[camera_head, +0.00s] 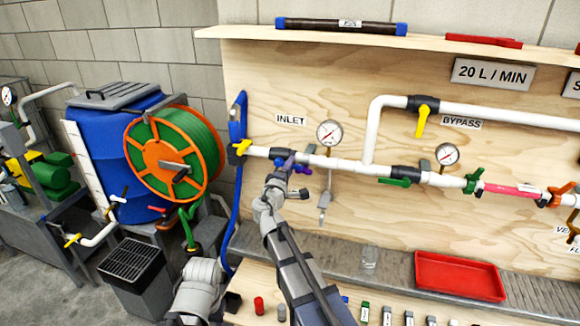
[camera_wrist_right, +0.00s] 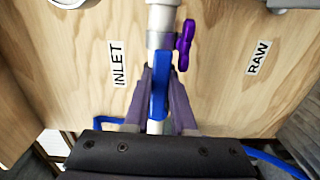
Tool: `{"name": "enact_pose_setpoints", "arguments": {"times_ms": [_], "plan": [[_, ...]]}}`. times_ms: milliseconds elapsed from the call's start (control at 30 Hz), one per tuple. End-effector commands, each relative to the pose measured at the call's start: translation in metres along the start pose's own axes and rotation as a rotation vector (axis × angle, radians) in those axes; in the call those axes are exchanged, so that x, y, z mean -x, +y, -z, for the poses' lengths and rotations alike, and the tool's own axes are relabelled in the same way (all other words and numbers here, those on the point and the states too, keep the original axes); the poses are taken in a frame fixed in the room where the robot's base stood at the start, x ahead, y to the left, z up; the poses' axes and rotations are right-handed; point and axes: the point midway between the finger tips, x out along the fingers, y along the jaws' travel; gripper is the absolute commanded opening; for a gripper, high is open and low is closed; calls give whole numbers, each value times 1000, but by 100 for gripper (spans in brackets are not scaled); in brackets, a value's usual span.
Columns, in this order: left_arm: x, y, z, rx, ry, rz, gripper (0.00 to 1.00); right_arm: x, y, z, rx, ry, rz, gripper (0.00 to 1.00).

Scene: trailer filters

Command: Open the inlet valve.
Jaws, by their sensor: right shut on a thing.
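The inlet valve (camera_head: 282,153) is a dark fitting on the white pipe, right of a yellow-handled tap and below the INLET label (camera_head: 291,119). Its blue lever (camera_wrist_right: 160,92) lies along the pipe in the right wrist view. My right gripper (camera_wrist_right: 160,85) is shut on this lever, with one finger on each side. The gripper also shows at the valve in the head view (camera_head: 281,172), where it hides part of the lever. A small purple handle (camera_wrist_right: 185,45) sits beside the pipe just past the fingertips.
A pressure gauge (camera_head: 329,132) stands above the pipe to the right. The green lever (camera_head: 394,182) and yellow bypass handle (camera_head: 422,121) are farther right. A blue hose (camera_head: 238,170) hangs left of the valve. A red tray (camera_head: 459,276) lies below on the ledge.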

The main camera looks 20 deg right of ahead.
Motion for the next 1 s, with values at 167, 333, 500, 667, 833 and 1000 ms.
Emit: {"name": "enact_pose_setpoints", "arguments": {"times_ms": [167,333,500,667,833,1000], "plan": [[2,0,0,0,0,0,50,0,2,0,35,1,0,0],[2,0,0,0,0,0,50,0,2,0,46,1,0,0],[2,0,0,0,0,0,50,0,2,0,47,1,-1,0],[2,0,0,0,0,0,50,0,2,1,47,1,-1,26],[2,0,0,0,0,0,50,0,2,0,45,1,-1,45],[2,0,0,0,0,0,50,0,2,0,44,0,0,54]]}}
